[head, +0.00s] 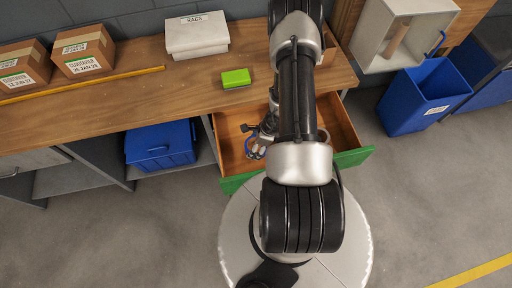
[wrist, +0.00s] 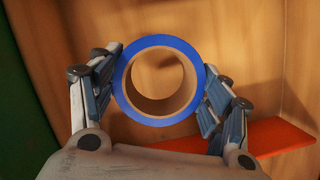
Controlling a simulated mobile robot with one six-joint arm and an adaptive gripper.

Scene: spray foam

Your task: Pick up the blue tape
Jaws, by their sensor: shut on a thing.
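The blue tape (wrist: 160,41) is a roll with a blue outside and a tan cardboard core. In the wrist view it sits between the two fingers of my gripper (wrist: 162,85), its hole facing the camera. The fingers touch it on its left and right sides. In the head view my gripper (head: 260,145) is inside the open drawer (head: 232,150), and part of the blue tape (head: 250,152) shows at its left. My arm hides much of the drawer and gripper. I cannot tell whether the tape is clear of the drawer floor.
A flat red-orange thing (wrist: 270,137) lies in the drawer beside the right finger. Drawer walls are close around my gripper. On the wooden bench (head: 130,105) are a green block (head: 236,78), a white rags box (head: 197,35) and cardboard boxes. A blue bin (head: 425,97) stands right.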

